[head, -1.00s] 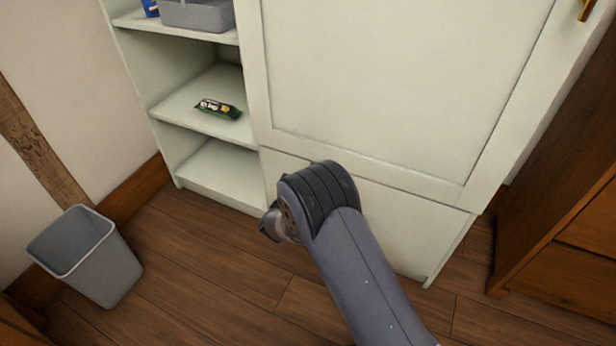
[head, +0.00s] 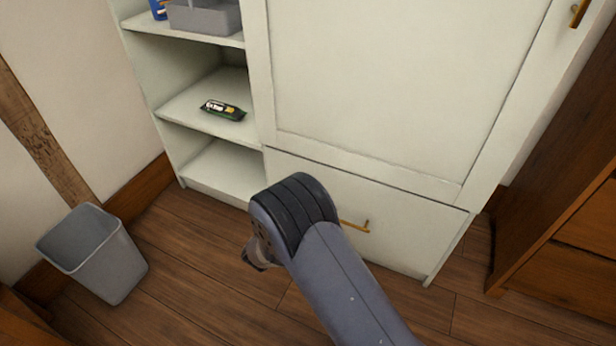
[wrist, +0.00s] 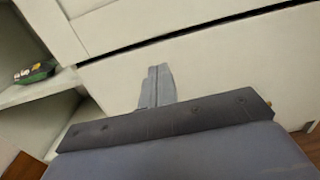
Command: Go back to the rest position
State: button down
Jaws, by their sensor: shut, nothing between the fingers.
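My arm reaches up from the bottom of the head view, and its dark joint stands in front of the white cabinet's lower drawer (head: 400,225). Only a small part of my wrist shows left of that joint; the fingers are hidden there. In the wrist view my gripper (wrist: 155,88) shows its two grey fingers close together, shut and empty. The fingers appear in front of the white drawer panel, with no object between them.
A green and black packet (head: 223,110) lies on the middle open shelf, and a grey bin (head: 205,15) sits on the shelf above. A grey wastebasket (head: 95,255) stands at left. A dark wooden dresser (head: 565,210) is at right. The wooden floor between is clear.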

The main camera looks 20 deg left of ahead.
jog(key=shift+s+a+p, duration=0.2)
jog(key=shift+s+p, duration=0.15)
jog(key=shift+s, duration=1.85)
